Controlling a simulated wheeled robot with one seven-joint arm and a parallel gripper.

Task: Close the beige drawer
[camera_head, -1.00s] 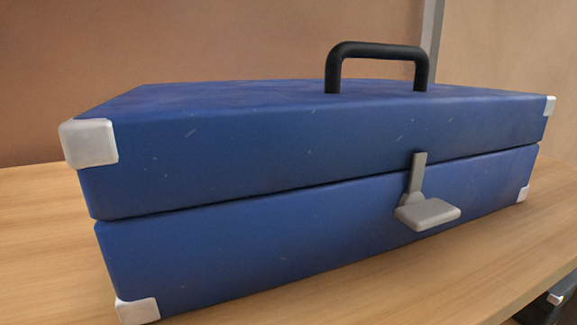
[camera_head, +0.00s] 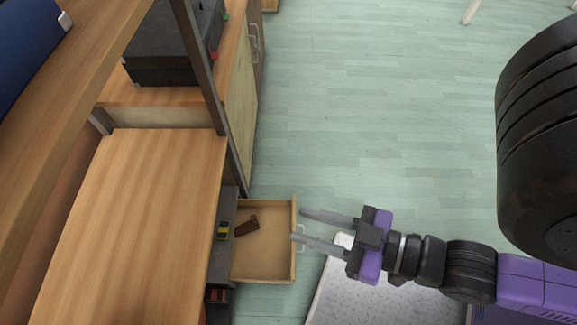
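The beige drawer (camera_head: 262,269) is pulled out from under the wooden worktop, toward the right of the view. A brown object lies inside it (camera_head: 247,226). A light handle (camera_head: 301,238) is on its front panel. My gripper (camera_head: 297,224) is open, with its two grey fingers apart and pointing left at the drawer front, around the height of the handle in the picture. I cannot tell whether a finger touches the front.
A wooden worktop (camera_head: 140,220) is left of the drawer. A black case (camera_head: 170,55) stands on a surface behind it, and a blue case (camera_head: 25,40) is on a shelf at upper left. A dark post (camera_head: 205,80) rises near the drawer. Green floor (camera_head: 380,110) is free.

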